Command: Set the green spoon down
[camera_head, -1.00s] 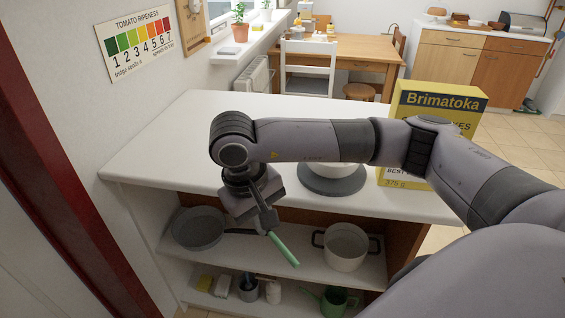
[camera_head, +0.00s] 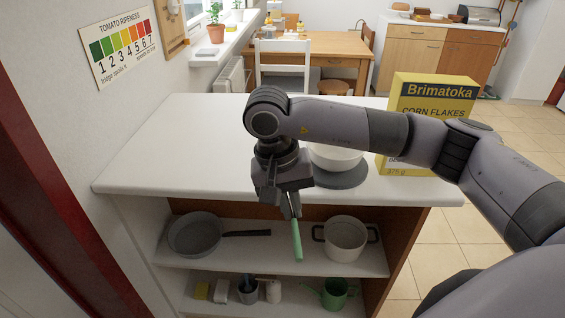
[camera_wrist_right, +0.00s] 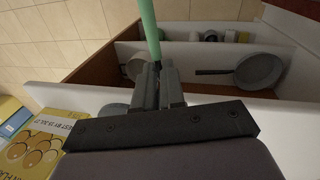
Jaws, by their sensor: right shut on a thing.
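The green spoon (camera_head: 296,240) hangs down from my right gripper (camera_head: 290,205) in the head view, in front of the white counter's front edge. My right gripper is shut on the spoon. In the right wrist view the green spoon (camera_wrist_right: 149,28) sticks out beyond the fingers (camera_wrist_right: 158,85), toward the shelves. The part inside the jaws is hidden. My left gripper is not in view.
The white counter (camera_head: 180,150) has clear room on its left. A white bowl (camera_head: 335,158) on a grey round and a yellow cereal box (camera_head: 425,110) stand at right. A pan (camera_head: 195,235) and a pot (camera_head: 345,236) sit on the shelf below.

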